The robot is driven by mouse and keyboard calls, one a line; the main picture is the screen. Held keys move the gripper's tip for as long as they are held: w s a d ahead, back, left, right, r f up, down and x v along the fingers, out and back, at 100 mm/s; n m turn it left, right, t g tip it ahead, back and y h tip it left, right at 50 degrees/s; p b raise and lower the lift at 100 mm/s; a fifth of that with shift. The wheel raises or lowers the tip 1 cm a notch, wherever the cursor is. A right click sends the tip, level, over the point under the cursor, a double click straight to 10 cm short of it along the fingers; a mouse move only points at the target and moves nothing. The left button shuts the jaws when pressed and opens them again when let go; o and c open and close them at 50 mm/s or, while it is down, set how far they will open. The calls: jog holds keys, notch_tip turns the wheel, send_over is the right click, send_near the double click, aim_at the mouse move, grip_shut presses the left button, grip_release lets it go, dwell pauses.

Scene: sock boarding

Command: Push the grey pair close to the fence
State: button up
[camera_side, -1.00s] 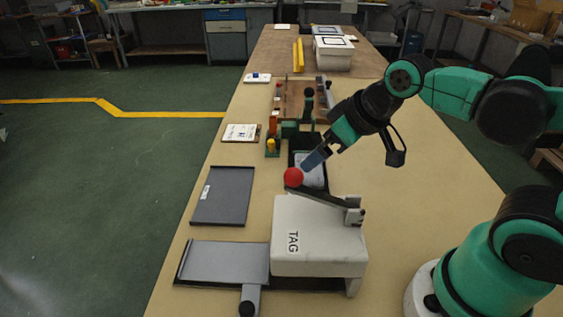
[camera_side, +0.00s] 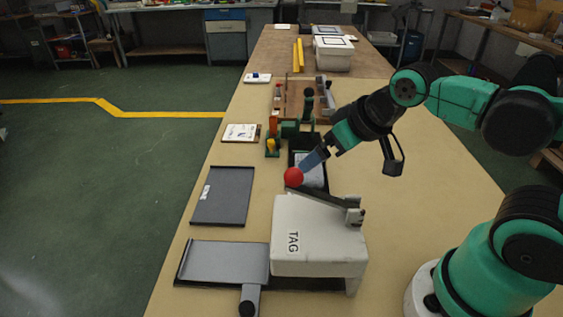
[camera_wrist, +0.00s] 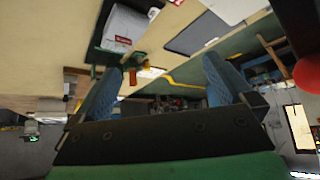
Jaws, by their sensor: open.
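A light grey folded bundle, which looks like the grey pair (camera_side: 314,178), lies in a black tray (camera_side: 292,159) behind the white TAG machine. In the wrist view the grey pair (camera_wrist: 124,27) shows at upper left with a red label, against the dark tray. My gripper (camera_side: 314,157) is over this tray, blue fingers pointing down and left, partly hiding the pair. In the wrist view my gripper (camera_wrist: 163,67) has its two blue fingers wide apart with nothing between them. I cannot tell which edge is the fence, or whether the fingers touch the pair.
The white TAG machine (camera_side: 318,250) with a red-knobbed lever (camera_side: 293,177) stands just in front of the tray. A dark grey board (camera_side: 223,195) lies to the left. Green fixtures (camera_side: 290,130) stand behind.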

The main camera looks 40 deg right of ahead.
jog(key=shift+c, duration=0.2)
jog(key=c, duration=0.4)
jog(key=shift+w+r+m+g, duration=0.1)
jog(key=shift+w+m+g, duration=0.05)
jog(key=shift+m+g, duration=0.15)
jog(key=c, duration=0.3)
jog(key=shift+w+d+m+g, duration=0.15)
jog(key=shift+w+m+g, duration=0.15)
jog(key=shift+m, duration=0.2)
jog(key=c, duration=0.4)
jog(key=w+m+g, duration=0.1)
jog(key=m, duration=0.1)
jog(key=w+d+m+g, duration=0.1)
jog(key=g, duration=0.1)
jog(key=w+f+m+g, duration=0.1)
jog(key=m, duration=0.1)
jog(key=shift+d+f+m+g, duration=0.1)
jog(key=shift+d+m+g, duration=0.1)
jog(key=shift+m+g, duration=0.1)
grip_shut()
jog(key=shift+m+g, duration=0.7)
jog(key=shift+m, duration=0.2)
jog(key=f, duration=1.1)
jog(key=shift+w+d, duration=0.2)
jog(key=shift+w, duration=0.2)
